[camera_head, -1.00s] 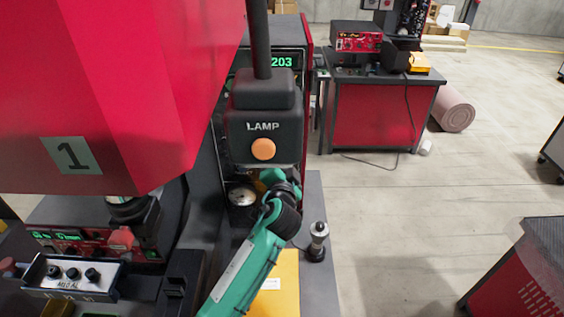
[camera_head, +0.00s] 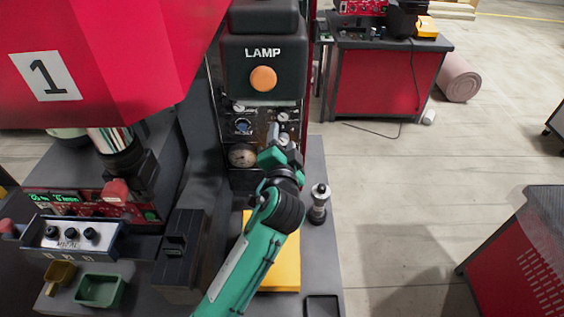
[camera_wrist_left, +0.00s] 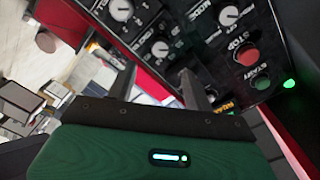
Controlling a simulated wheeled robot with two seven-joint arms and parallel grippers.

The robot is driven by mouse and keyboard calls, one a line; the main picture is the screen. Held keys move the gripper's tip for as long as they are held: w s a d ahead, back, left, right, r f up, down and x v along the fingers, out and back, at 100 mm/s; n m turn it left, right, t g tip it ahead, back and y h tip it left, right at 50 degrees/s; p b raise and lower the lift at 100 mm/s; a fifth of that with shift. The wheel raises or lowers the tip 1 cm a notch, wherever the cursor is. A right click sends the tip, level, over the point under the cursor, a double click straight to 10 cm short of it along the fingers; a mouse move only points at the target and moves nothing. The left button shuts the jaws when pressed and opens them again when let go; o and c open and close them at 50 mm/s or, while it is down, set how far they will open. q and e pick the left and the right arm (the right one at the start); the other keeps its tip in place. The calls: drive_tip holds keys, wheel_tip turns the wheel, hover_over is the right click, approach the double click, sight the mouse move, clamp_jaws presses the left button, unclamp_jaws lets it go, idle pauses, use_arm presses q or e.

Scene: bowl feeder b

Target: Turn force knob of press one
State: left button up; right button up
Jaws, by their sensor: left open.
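Press one carries a "1" plate (camera_head: 45,75) on its red housing (camera_head: 130,60). Its dark control panel (camera_head: 262,112) stands below the lamp box, with a blue-ringed knob (camera_head: 242,126), white-faced knobs and a round gauge (camera_head: 243,156). My left gripper (camera_head: 281,146) is at the panel's lower right, partly hiding it. In the left wrist view, its fingers (camera_wrist_left: 158,82) are apart with nothing between them. Ahead are a white-faced knob (camera_wrist_left: 160,47), another knob (camera_wrist_left: 121,10), a right-hand knob (camera_wrist_left: 228,14), a red button (camera_wrist_left: 246,54) and a green button (camera_wrist_left: 262,80). I cannot read which is force.
The lamp box (camera_head: 262,62) with its orange button hangs above the panel. A yellow plate (camera_head: 284,275) lies under my arm, and a metal-topped post (camera_head: 318,203) stands to the right. A button box (camera_head: 72,236) and green tray (camera_head: 101,290) are at left. Open floor lies right.

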use_arm(q)
drive_tip(key=s+b, duration=0.1)
drive_tip(key=s, duration=0.4)
drive_tip(key=shift+s, duration=0.3)
